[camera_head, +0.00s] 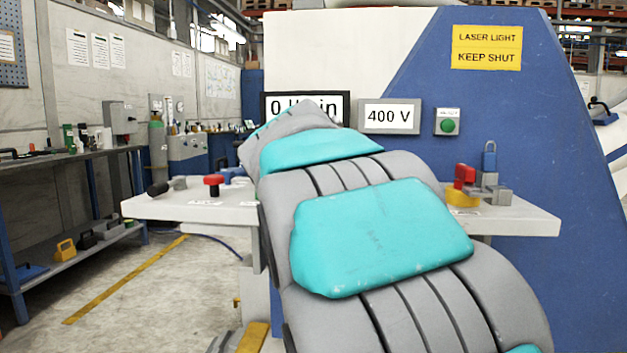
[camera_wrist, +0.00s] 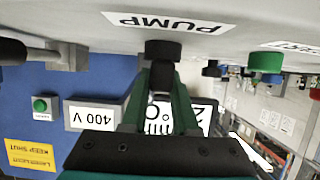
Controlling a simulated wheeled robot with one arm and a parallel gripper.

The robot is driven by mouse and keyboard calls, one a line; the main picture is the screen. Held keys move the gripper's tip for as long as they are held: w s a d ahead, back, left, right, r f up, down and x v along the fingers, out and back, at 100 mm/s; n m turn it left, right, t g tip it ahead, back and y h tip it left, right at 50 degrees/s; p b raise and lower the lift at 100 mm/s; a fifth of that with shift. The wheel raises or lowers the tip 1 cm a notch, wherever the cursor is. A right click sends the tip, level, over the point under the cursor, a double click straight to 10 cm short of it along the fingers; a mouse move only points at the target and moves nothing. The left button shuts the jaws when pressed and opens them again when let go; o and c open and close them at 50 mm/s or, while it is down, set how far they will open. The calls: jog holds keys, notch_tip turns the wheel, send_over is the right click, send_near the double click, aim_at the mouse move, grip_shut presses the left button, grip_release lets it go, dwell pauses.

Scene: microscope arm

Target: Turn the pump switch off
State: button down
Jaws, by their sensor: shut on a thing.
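The pump switch (camera_wrist: 164,47) is a dark round knob on the pale bench surface, beside the PUMP label (camera_wrist: 168,22) in the wrist view, which is upside down. My gripper (camera_wrist: 163,66) is shut on this knob, with its green-sided fingers on either side. The knob's turn position cannot be read. In the head view my grey and turquoise arm covers the gripper and the switch. The flow display (camera_head: 300,106) behind the bench is partly hidden by the arm; it also shows behind the fingers in the wrist view (camera_wrist: 198,117).
A 400 V display (camera_head: 389,116) and a green button (camera_head: 449,126) are on the wall behind. Clear floor lies left.

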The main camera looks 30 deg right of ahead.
dwell(0.3)
jog(key=c, duration=0.7)
grip_release()
jog(key=v, duration=0.7)
jog(key=shift+s+a+r, duration=0.1)
jog(key=shift+s, duration=0.2)
jog(key=shift+s+a, duration=0.1)
jog(key=shift+s, duration=0.05)
